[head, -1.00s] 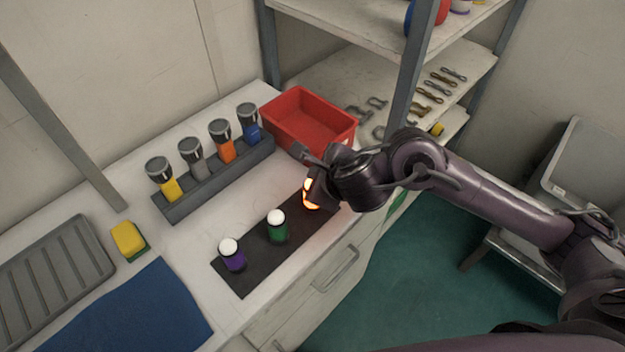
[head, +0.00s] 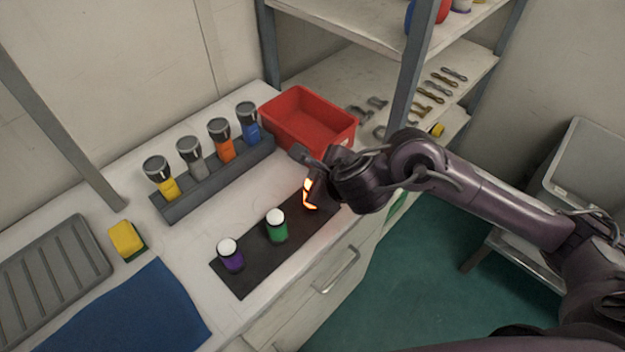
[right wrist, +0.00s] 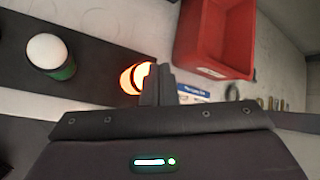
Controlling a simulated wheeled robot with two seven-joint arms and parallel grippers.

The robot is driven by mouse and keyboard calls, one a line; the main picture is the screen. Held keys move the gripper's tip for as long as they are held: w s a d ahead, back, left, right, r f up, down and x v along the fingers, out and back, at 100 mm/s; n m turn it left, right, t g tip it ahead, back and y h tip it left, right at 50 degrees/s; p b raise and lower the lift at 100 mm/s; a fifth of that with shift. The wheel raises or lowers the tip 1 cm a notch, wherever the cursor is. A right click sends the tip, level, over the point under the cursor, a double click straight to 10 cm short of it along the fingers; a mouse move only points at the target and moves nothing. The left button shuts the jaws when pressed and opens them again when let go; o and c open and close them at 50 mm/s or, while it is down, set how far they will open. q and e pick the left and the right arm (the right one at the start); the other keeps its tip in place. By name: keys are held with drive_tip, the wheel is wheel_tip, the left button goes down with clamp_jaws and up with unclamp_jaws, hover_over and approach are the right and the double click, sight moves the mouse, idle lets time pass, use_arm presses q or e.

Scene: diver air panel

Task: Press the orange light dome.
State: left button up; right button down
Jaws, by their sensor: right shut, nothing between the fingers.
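The orange light dome (head: 309,194) glows bright at the far right end of a dark panel strip (head: 246,270). It also shows in the right wrist view (right wrist: 136,77), lit, just left of my fingers. My right gripper (head: 308,180) is shut and empty, and its fingers cover part of the dome. In the right wrist view the closed fingers (right wrist: 160,82) stand right at the dome; I cannot tell whether they touch it. A green light with a white dome (head: 276,226) and a purple one with a white dome (head: 230,255) stand on the same strip. My left gripper is not in view.
A red bin (head: 308,120) stands behind my right gripper. A grey rack (head: 212,183) holds several dark-topped coloured torches. A yellow sponge (head: 126,238), a blue mat (head: 130,310) and a grey ribbed tray (head: 50,275) lie at the left. A shelf post (head: 412,75) rises near my right arm.

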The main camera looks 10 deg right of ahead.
drive_tip(key=shift+f, duration=0.2)
drive_tip(key=shift+r, duration=0.1)
drive_tip(key=shift+r+p, duration=0.3)
drive_tip(key=shift+r, duration=0.25)
idle(0.3)
wheel_tip(320, 180, up, 6)
drive_tip(key=p, duration=0.5)
drive_tip(key=shift+a, duration=0.1)
idle(0.4)
